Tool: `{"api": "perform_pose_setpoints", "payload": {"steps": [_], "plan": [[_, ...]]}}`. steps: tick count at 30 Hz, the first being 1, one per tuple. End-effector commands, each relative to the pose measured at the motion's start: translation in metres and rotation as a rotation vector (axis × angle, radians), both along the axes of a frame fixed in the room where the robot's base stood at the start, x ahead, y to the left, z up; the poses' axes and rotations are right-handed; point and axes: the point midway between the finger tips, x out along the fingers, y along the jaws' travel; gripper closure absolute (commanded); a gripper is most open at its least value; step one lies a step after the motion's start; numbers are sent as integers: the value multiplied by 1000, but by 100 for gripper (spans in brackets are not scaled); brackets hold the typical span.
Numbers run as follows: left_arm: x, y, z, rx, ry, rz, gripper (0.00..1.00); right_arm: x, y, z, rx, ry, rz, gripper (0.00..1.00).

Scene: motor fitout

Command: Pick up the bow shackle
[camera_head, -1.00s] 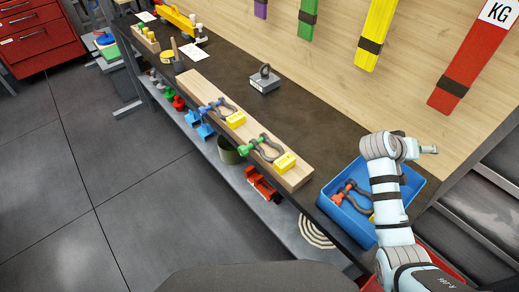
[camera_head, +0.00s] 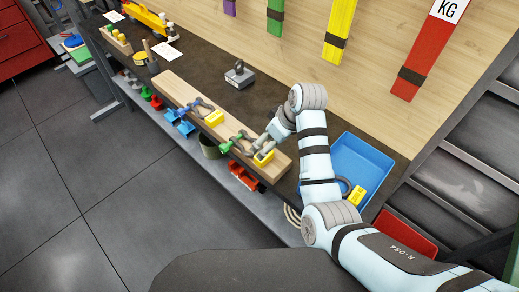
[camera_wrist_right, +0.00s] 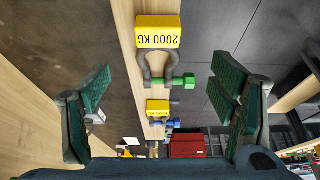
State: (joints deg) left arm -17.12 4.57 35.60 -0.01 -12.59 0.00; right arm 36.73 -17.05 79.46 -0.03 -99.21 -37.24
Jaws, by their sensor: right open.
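A grey bow shackle with a green pin (camera_head: 241,138) lies on the wooden beam (camera_head: 172,87), with a yellow tag block (camera_head: 263,158) beside it. In the right wrist view the same shackle (camera_wrist_right: 158,72) and its yellow "2000 KG" tag (camera_wrist_right: 158,32) show between the open fingers. My right gripper (camera_head: 266,146) is open, over the near right end of the beam close to the green-pinned shackle, not closed on it. A second shackle with a blue pin (camera_head: 203,103) lies farther left on the beam, with its own yellow tag (camera_head: 214,118). My left gripper is not in view.
A blue bin (camera_head: 372,153) stands right of my forearm; a yellow tag and part of a dark ring show in it, the rest hidden by my arm. A grey block with a ring (camera_head: 239,75) sits behind the beam. Several coloured items hang on the back board.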

Motion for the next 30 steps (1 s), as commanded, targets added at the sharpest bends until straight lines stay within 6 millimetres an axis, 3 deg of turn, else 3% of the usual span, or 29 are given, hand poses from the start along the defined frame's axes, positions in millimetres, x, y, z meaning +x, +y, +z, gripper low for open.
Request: {"api": "perform_pose_setpoints", "payload": {"steps": [3, 15, 22, 23, 30], "plan": [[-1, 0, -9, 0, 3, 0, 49, 8, 7, -33, -2, 3, -2, 22], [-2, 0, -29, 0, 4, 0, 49, 26, 23, -95, -3, 1, -8, 22], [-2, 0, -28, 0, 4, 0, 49, 28, 24, -97, -2, -1, -10, 22], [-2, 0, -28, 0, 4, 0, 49, 28, 24, -97, -2, -1, -10, 23], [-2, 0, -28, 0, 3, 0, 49, 28, 24, -96, -3, -1, -9, 62]]}}
